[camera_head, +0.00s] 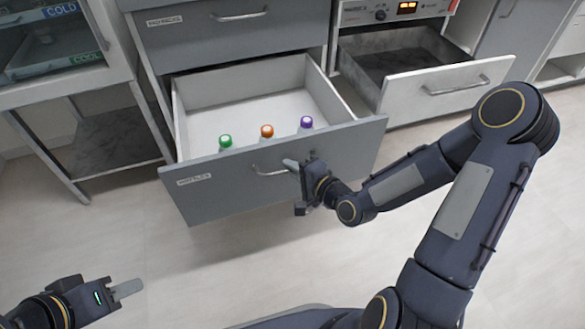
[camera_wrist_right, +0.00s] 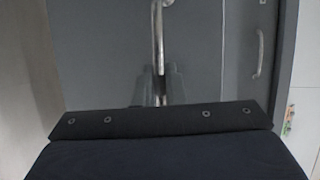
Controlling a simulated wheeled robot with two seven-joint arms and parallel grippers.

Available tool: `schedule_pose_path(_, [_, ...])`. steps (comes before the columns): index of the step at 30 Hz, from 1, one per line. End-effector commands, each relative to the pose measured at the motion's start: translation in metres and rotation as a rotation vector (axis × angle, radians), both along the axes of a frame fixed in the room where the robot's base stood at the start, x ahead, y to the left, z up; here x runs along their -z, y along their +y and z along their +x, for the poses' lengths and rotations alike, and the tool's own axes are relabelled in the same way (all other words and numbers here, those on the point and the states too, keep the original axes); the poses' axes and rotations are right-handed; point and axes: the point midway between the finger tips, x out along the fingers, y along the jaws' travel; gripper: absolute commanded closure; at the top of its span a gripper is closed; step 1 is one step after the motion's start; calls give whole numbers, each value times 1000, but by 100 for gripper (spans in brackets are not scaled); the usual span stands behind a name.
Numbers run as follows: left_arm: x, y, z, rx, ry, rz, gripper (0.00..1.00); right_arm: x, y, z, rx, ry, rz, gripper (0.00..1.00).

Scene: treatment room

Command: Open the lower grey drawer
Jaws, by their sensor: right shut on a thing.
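The lower grey drawer (camera_head: 225,189) stands pulled well out of its cabinet in the head view, with its white inside showing. Bottles with green (camera_head: 225,141), orange (camera_head: 267,131) and purple (camera_head: 306,122) caps stand inside behind the front panel. My right gripper (camera_head: 290,164) is at the drawer's front and shut on its metal bar handle (camera_head: 262,171). In the right wrist view the handle (camera_wrist_right: 158,40) runs down between the two fingertips (camera_wrist_right: 160,84). My left gripper (camera_head: 128,288) is away from the drawer, low at the left; its finger gap cannot be made out.
The upper grey drawer (camera_head: 228,38) is shut above. At the right, another light-fronted drawer (camera_head: 445,90) stands open beneath a unit with a lit display (camera_head: 407,8). A glass-fronted cold cabinet (camera_head: 50,45) is at the left. The floor (camera_head: 200,265) in front is clear.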

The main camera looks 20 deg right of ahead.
Motion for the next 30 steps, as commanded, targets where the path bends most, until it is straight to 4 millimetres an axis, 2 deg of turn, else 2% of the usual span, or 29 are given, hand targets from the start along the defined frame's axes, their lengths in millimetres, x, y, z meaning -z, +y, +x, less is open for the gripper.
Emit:
schedule_pose_path(8, [0, 0, 0, 0, 0, 0, 64, 0, -1, 0, 2, 1, -1, 100])
schedule_pose_path(9, [0, 0, 0, 0, 0, 0, 64, 0, -1, 0, 2, 1, -1, 85])
schedule_pose_path(13, [0, 0, 0, 0, 0, 0, 64, 0, 0, 0, 1, 0, 0, 69])
schedule_pose_path(23, [-2, 0, 0, 0, 0, 0, 64, -2, -2, -4, 2, 1, -1, 69])
schedule_pose_path(30, [-14, 0, 0, 0, 0, 0, 64, -13, -19, -36, 6, 3, -2, 69])
